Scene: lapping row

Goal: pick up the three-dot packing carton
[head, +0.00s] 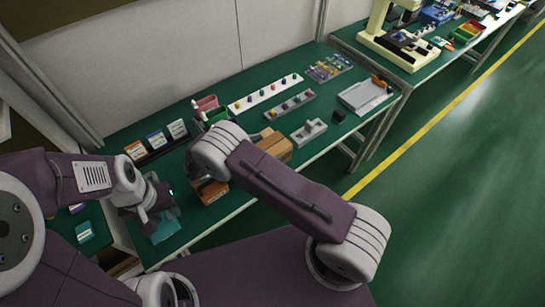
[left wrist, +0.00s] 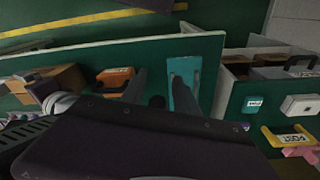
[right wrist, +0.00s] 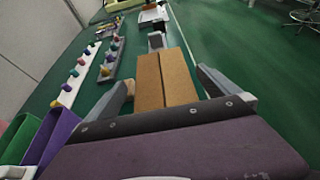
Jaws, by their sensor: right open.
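A brown cardboard carton (head: 275,143) sits on the green bench, partly hidden behind my right arm in the head view. In the right wrist view the carton (right wrist: 165,72) lies between the spread fingers of my right gripper (right wrist: 163,84). That gripper is open, and I cannot tell whether either finger touches the carton. No dots can be made out on it. In the left wrist view the carton (left wrist: 55,82) is at the left. My left gripper (head: 163,204) is open over the near left end of the bench, by a teal flat item (left wrist: 184,72).
An orange-and-dark item (head: 209,190) stands between the carton and my left gripper. A grey fixture (head: 309,132), a black block (head: 339,116) and a tray (head: 366,96) lie to the right. A white strip with coloured knobs (head: 266,93) runs behind. A second bench continues beyond.

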